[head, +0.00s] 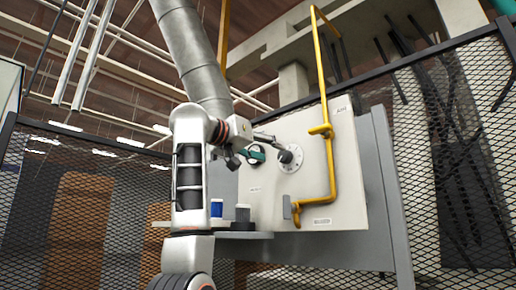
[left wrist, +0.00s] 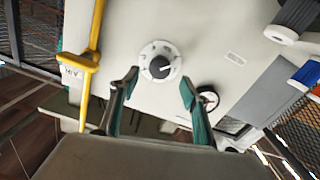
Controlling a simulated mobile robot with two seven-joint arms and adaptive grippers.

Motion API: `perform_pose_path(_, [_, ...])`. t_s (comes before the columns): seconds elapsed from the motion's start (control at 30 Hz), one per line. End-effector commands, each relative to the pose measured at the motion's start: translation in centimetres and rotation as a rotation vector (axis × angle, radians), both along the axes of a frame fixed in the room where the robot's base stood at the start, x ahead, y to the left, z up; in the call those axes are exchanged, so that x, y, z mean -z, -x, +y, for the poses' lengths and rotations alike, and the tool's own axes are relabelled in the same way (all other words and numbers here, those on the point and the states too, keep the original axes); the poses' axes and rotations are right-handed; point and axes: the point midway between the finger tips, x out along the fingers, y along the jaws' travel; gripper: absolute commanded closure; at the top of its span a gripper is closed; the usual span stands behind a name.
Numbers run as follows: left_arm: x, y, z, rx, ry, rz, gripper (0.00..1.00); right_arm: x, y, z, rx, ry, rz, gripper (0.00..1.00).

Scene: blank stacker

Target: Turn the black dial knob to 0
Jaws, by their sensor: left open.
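The black dial knob (head: 287,157) sits on a round white plate on the light panel (head: 345,190). In the left wrist view the knob (left wrist: 160,67) shows a white pointer mark toward the picture's right; the small markings around it are too small to read. My left gripper (head: 269,147) is open and empty in front of the panel. In the left wrist view its two teal-padded fingers (left wrist: 160,86) stand apart, one on each side of the knob's lower edge, with no clear contact. My right gripper is not in view.
A yellow pipe (head: 328,150) runs down the panel beside the dial. A round gauge (left wrist: 208,100) is close to one finger. Mesh fencing (head: 455,160) flanks the panel.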

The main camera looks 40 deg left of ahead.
Motion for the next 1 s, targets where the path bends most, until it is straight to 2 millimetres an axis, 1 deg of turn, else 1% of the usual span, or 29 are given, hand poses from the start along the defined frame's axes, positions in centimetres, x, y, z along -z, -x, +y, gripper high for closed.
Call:
perform_pose_path(0.03, [-0.1, 1.0, 0.1, 0.0, -0.001, -0.004, 0.53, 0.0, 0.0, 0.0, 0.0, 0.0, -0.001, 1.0])
perform_pose_path(0.1, [-0.1, 2.1, 0.2, -0.001, -0.001, -0.003, 0.53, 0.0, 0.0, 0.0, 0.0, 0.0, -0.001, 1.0])
perform_pose_path(0.2, [0.0, 3.3, 0.3, 0.001, 0.0, -0.001, 0.53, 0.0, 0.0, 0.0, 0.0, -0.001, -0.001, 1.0])
perform_pose_path(0.3, [0.0, 4.1, 0.3, 0.0, 0.001, -0.001, 0.53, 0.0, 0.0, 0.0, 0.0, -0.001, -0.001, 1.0])
perform_pose_path(0.5, [0.0, 4.5, 0.4, 0.0, 0.0, 0.0, 0.53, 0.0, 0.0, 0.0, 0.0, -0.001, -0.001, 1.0])
perform_pose_path(1.0, [0.0, 4.5, 0.4, 0.0, 0.0, 0.0, 0.53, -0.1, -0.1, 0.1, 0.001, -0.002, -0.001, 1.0])
